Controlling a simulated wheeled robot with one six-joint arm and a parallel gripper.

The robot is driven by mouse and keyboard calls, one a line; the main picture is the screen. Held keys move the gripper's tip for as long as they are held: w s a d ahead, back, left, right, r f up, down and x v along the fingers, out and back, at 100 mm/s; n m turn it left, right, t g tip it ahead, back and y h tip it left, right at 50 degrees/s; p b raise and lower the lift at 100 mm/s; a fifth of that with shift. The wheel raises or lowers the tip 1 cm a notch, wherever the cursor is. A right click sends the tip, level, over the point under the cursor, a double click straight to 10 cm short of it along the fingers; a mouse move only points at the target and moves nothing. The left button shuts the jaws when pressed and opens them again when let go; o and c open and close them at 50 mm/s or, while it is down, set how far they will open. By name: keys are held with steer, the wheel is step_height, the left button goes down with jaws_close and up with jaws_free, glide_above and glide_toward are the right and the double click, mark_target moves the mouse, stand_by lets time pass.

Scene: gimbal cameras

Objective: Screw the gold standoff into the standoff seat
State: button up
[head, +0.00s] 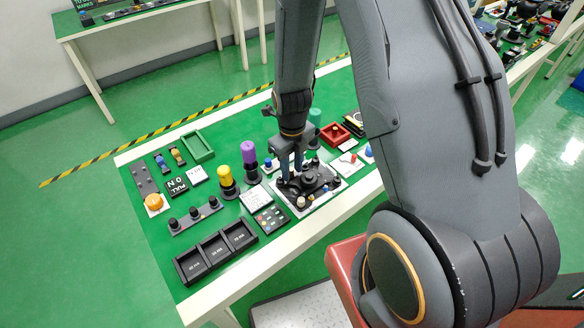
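My gripper (291,174) points down over a black fixture (318,187) on a white board at the right part of the green bench. Its two fingers look close together, but I cannot tell whether they are shut or what is between them. A small cream-coloured piece (301,202) stands at the front left of the fixture. I cannot make out the gold standoff for sure. The standoff seat cannot be told apart from the other parts of the fixture, some of which are hidden by my gripper.
A purple-topped post (248,153) and a yellow-topped post (225,177) stand left of my gripper. A dark keypad (270,219) lies in front of it. Black bins (215,250) line the front left, and a red tray (334,135) sits behind right. A green tray (197,146) lies back left.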

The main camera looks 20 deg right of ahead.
mark_target(292, 170)
steer(key=shift+r, duration=0.15)
steer(key=shift+r+b, duration=1)
steer(key=shift+r, duration=2.8)
